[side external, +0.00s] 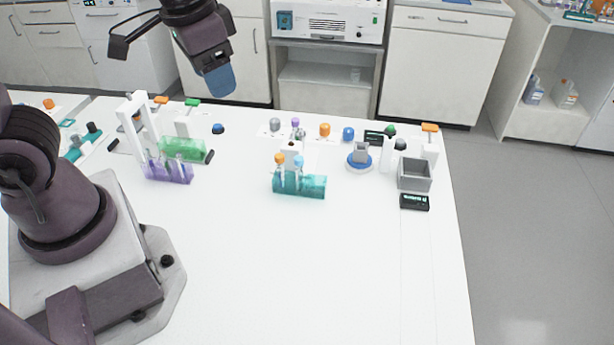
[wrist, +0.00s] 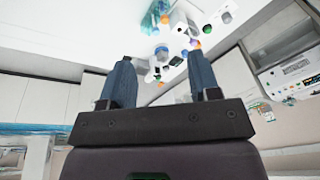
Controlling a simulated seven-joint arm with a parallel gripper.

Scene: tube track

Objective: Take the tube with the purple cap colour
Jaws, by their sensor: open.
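A small purple cap (side external: 295,122) shows at the back middle of the table, next to a grey cap; whether it tops a tube is too small to tell. A purple spot (wrist: 195,43) shows among the small items in the wrist view. A teal rack (side external: 313,187) holds tubes with orange and light-blue caps. A purple rack (side external: 168,173) at the left holds several clear tubes, their caps hard to make out. My gripper (side external: 219,82) is open and empty, raised above the table's back edge, left of and well above the purple cap. Its two blue fingers (wrist: 160,72) stand apart.
A green rack (side external: 183,148) and a white frame (side external: 136,112) stand at the left. Orange (side external: 325,129) and blue (side external: 348,133) caps stand at the back. A grey bin (side external: 415,175) and a black display (side external: 414,202) are at the right. The table's front (side external: 320,270) is clear.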

